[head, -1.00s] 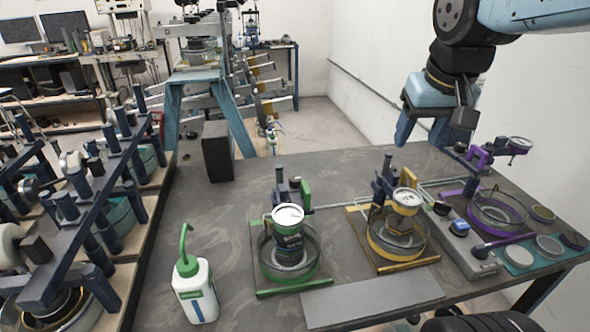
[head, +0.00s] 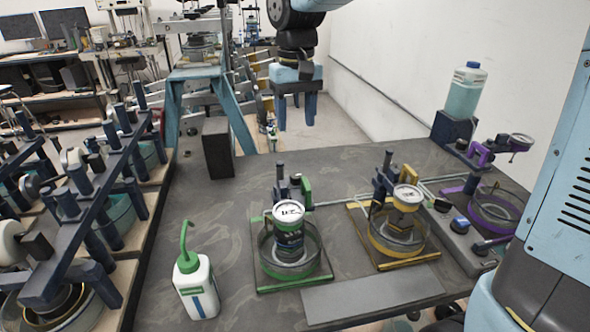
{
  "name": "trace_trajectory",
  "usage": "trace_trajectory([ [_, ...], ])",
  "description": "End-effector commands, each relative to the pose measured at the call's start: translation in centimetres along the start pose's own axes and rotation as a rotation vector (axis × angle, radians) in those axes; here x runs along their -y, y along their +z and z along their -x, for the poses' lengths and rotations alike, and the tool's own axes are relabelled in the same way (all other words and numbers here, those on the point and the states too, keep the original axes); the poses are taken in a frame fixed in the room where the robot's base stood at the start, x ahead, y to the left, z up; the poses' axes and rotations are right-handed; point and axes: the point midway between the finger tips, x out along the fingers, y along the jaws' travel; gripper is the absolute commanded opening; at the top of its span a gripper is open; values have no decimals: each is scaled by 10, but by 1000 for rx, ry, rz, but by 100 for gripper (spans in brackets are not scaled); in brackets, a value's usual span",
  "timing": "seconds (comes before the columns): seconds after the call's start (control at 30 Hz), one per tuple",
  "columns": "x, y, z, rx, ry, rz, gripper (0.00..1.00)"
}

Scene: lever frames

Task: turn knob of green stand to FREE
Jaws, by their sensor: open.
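The green stand (head: 264,290) is on the table in the middle, with a green base frame and a clear round vessel. My gripper (head: 296,110) is open and empty, pointing down, high above and beyond the back edge of the table in the picture, apart from the stand.
A yellow stand (head: 408,262) and a purple stand (head: 487,211) stand to the right. A white wash bottle (head: 195,287) is at front left. A clear bottle on a blue block (head: 465,90) stands at the back right. A grey plate (head: 372,295) lies in front.

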Motion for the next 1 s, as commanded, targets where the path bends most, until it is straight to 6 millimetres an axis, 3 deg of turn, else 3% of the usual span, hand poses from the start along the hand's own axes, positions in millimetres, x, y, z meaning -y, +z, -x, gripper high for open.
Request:
trace_trajectory([
  [0.17,2,-1,-14,5,-1,2,56],
  [0.7,1,0,-105,6,0,3,56],
  [1.0,1,0,-134,2,0,1,56],
])
